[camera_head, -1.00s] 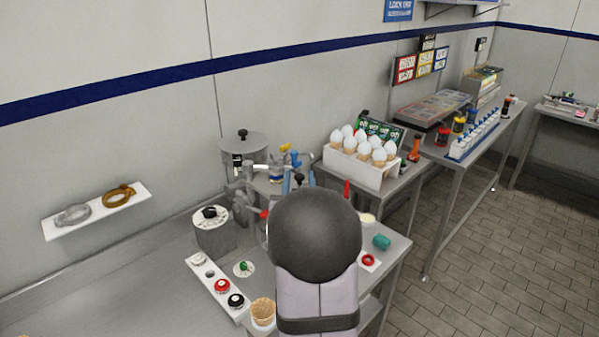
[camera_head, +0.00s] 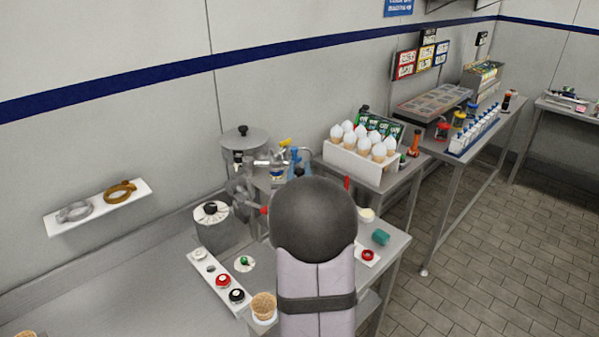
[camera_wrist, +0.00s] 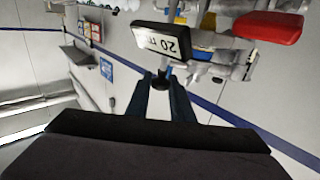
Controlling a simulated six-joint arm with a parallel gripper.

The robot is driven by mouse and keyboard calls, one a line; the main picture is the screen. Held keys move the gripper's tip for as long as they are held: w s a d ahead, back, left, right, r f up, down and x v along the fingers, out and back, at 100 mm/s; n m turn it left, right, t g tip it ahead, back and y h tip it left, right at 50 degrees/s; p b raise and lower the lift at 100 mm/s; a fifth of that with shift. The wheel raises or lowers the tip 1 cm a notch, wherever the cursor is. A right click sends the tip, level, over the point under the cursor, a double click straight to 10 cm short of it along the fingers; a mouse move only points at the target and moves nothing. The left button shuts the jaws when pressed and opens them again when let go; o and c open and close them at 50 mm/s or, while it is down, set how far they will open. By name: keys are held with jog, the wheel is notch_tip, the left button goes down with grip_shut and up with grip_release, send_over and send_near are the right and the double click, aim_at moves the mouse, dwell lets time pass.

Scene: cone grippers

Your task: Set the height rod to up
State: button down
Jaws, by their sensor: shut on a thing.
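In the wrist view the two dark blue fingers of my gripper (camera_wrist: 162,88) reach up the middle of the picture. They are shut on a small black knob (camera_wrist: 162,78), which sits between the fingertips just below a black-framed label plate (camera_wrist: 160,42) reading "20 m…". I take this knob to be the height rod's, but its rod is mostly hidden, so I cannot tell its setting. In the head view my arm's round grey joint hides the gripper and the knob.
A red handle (camera_wrist: 267,27) lies close to the right of the plate in the wrist view. In the head view, metal machine parts (camera_head: 272,158) crowd behind my arm. A white strip with round knobs (camera_head: 215,272) and a waffle cone (camera_head: 264,306) lie in front.

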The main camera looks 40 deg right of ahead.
notch_tip(320, 180, up, 5)
jog(key=shift+r, duration=0.2)
jog(key=c, duration=1.6)
grip_release()
jog(key=shift+f, duration=0.1)
jog(key=shift+s+a, duration=0.1)
jog(key=shift+s+a, duration=0.15)
jog(key=shift+b+v, duration=1.45)
jog(key=shift+v, duration=1.85)
